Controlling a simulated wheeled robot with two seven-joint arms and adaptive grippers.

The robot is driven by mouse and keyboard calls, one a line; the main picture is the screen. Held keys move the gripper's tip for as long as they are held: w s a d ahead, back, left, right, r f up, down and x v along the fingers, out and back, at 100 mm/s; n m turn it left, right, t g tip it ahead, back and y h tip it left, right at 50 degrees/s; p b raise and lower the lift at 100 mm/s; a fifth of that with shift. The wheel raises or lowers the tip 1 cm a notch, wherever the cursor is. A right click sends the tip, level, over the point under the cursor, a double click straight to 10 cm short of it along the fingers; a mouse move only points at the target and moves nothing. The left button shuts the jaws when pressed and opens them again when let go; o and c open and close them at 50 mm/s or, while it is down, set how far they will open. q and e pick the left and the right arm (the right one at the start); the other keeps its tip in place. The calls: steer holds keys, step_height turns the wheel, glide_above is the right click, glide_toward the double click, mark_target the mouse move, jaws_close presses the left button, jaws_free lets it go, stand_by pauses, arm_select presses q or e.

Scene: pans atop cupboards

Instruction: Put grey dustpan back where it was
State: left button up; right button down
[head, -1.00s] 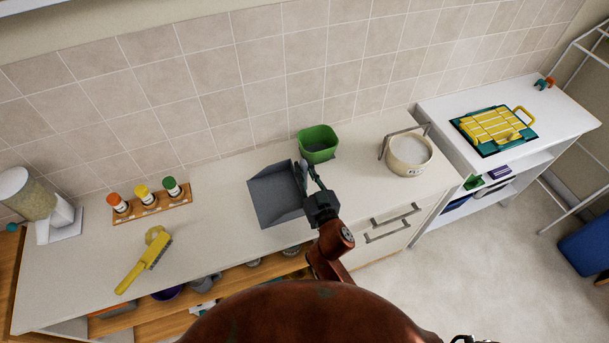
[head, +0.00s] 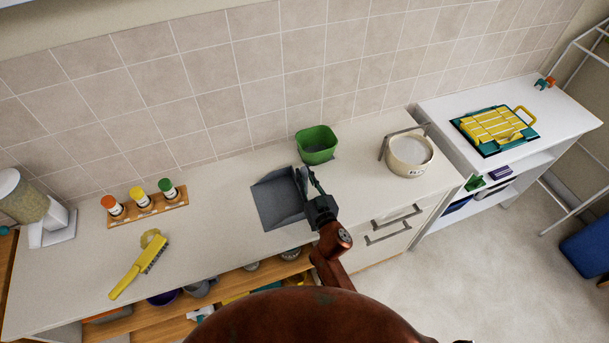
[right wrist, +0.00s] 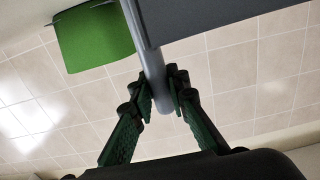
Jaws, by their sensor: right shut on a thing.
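The grey dustpan (head: 278,201) is over the middle of the white counter in the head view, its pan to the left of my right gripper (head: 314,186). Whether it touches the counter I cannot tell. In the right wrist view, my right gripper (right wrist: 160,100) is shut on the dustpan's grey round handle (right wrist: 151,66), with a finger on each side. The pan (right wrist: 215,18) shows at the top of that view. My left gripper is not in view.
A green tub (head: 316,145) stands just behind the dustpan, and a cream pot (head: 409,155) to the right. A yellow brush (head: 140,268) and a wooden rack with bottles (head: 147,206) are at left. Clear counter lies between brush and dustpan.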

steer(key=c, duration=2.3)
jaws_free()
steer(key=shift+f, duration=0.2)
steer(key=shift+c, duration=0.2)
steer(key=o, duration=0.5)
steer(key=shift+c, duration=0.2)
steer(key=shift+r, duration=0.2)
steer(key=v, duration=1.2)
